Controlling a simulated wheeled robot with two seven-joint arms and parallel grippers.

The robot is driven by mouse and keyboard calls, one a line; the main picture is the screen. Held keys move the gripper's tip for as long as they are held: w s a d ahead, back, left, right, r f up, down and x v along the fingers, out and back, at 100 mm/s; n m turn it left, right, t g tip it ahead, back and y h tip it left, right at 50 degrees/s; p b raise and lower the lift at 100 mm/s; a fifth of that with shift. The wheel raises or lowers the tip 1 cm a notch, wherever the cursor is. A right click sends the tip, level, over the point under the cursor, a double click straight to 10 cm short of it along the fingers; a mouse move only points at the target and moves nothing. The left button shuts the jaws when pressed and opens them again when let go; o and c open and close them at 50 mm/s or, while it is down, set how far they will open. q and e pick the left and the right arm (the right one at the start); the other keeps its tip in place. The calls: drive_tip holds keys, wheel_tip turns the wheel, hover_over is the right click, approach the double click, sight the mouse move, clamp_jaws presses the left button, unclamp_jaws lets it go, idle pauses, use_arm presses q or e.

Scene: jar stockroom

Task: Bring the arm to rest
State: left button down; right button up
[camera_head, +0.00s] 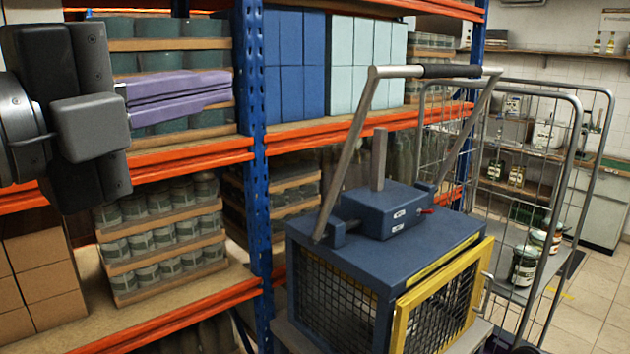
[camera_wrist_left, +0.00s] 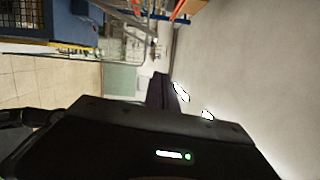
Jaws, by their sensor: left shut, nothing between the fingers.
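My left gripper (camera_head: 222,88) reaches in from the left edge of the head view at upper left. Its dark body (camera_head: 75,95) carries two purple fingers that point to the right. The fingers lie together, shut, with nothing held between them. They are raised in front of the shelf rack and hide part of the jars behind. In the left wrist view the dark gripper body (camera_wrist_left: 165,140) fills the lower part. My right gripper is not in view.
An orange-and-blue shelf rack (camera_head: 257,160) holds blue boxes (camera_head: 293,65) and stacked jars (camera_head: 160,235). A blue machine with a yellow-framed mesh door (camera_head: 400,320) stands at centre front. A wire roll cage (camera_head: 580,110) with several jars stands at right. Tiled floor (camera_head: 590,300) shows at lower right.

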use_arm(q)
drive_tip(key=w+d+f+n+g, duration=0.1)
drive_tip(key=w+d+f+n, duration=0.55)
drive_tip(key=w+f, duration=0.2)
drive_tip(key=w+d+f+n, duration=0.6)
drive_tip(key=w+f+n, duration=0.1)
drive_tip(key=f, duration=0.3)
drive_tip(key=w+f+n+g+y, duration=0.2)
drive_tip(key=w+f+n, duration=0.1)
drive_tip(key=f, duration=1)
drive_tip(key=w+f+n+g+y, duration=0.1)
drive_tip(key=w+f+n+y, duration=0.2)
drive_tip(key=f, duration=1.1)
drive_tip(key=s+a+f+n+g+y, duration=0.1)
drive_tip(key=s+a+f+n+g, duration=0.2)
drive_tip(key=f, duration=1)
drive_tip(key=s+a+f+n+g, duration=0.1)
drive_tip(key=s+a+f+n, duration=0.2)
drive_tip(key=f, duration=1)
drive_tip(key=s+a+f+n+g, duration=0.1)
drive_tip(key=s+a+f+g, duration=0.1)
drive_tip(key=s+f, duration=0.7)
drive_tip(key=s+a+f+n+g+y, duration=0.1)
drive_tip(key=s+f+g, duration=0.3)
drive_tip(key=s+f, duration=0.5)
drive_tip(key=s+a, duration=0.1)
drive_tip(key=s, duration=0.3)
drive_tip(key=shift+n+b, duration=0.3)
drive_tip(key=shift+n, duration=0.05)
